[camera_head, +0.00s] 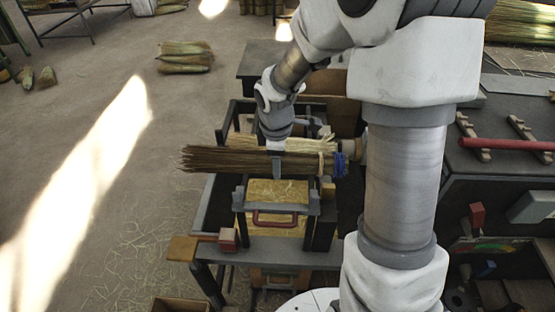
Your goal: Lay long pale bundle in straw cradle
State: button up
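A long pale bundle (310,145) lies sideways at the machine, just behind a browner bundle (225,159) with dark bristly tips at left and a blue band near its right end. My gripper (277,166) points down at the middle of these bundles. One grey finger shows in front of the brown bundle; the other finger is hidden, so I cannot tell whether it is shut on it. Yellow straw (276,196) fills a framed box below, the likely straw cradle, with a red handle (274,219) at its front. I cannot tell whether the brown bundle touches the frame.
A dark bench (500,178) with a red bar (505,143) on wooden rests stands at right. A bundle (185,57) lies on the floor at back left. The left floor is mostly clear.

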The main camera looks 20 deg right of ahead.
notch_tip(320, 180, down, 9)
jog(key=b, duration=0.6)
jog(key=shift+r, duration=0.2)
jog(key=o, duration=1.5)
jog(key=shift+r, duration=0.15)
jog(key=s+r, duration=0.1)
jog(key=r, duration=1)
jog(key=s+a+r+p, duration=0.1)
jog(key=r, duration=0.5)
jog(key=shift+s, duration=0.35)
